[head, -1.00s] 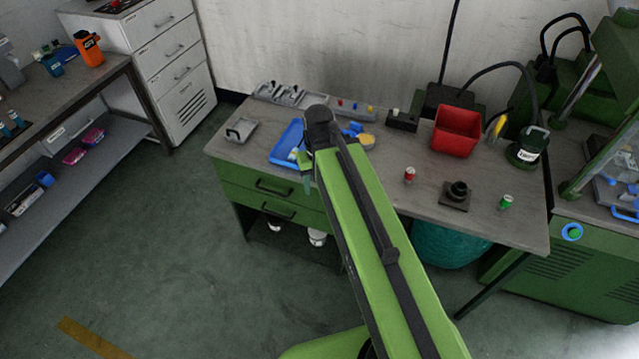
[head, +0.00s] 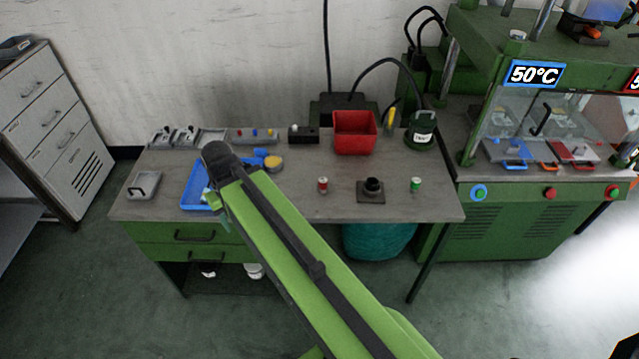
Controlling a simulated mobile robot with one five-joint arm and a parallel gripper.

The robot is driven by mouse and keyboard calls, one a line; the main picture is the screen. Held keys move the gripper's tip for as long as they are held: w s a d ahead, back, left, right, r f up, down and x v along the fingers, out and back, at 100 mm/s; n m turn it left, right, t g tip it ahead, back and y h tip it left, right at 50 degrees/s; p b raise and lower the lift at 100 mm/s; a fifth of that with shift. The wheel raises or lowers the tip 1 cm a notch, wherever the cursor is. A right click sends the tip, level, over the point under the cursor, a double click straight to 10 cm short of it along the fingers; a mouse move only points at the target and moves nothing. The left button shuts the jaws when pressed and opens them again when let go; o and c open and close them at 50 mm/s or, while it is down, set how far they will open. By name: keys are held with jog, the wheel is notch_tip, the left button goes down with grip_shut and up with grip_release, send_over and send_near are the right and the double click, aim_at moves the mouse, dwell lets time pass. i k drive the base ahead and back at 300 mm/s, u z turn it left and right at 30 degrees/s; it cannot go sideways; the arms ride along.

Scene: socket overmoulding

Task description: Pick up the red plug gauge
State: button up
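The red plug gauge (head: 323,185) stands upright on the grey workbench (head: 440,193), a small red cylinder with a pale top. It is right of my arm and left of a dark socket-like block. My gripper (head: 217,201) is at the far end of my green arm, over the blue tray at the bench's left part. It is mostly hidden by the arm, and its fingers cannot be made out. It is well to the left of the red gauge, apart from it.
A black block with a round post (head: 371,189) and a green plug gauge (head: 415,184) stand right of the red one. A red bin (head: 355,133) and a dark green container (head: 421,130) stand behind. The blue tray (head: 196,187) is at left. A green press (head: 490,215) borders the bench at right.

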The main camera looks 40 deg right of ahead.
aim_at(322, 182)
jog(key=u, duration=0.4)
jog(key=k, duration=1.4)
jog(key=u, duration=0.6)
jog(key=i, duration=1.1)
jog(key=z, duration=0.45)
jog(key=i, duration=1.35)
jog(key=z, duration=0.5)
jog(key=k, duration=0.65)
jog(key=z, duration=0.25)
jog(key=i, duration=0.65)
jog(key=u, duration=0.2)
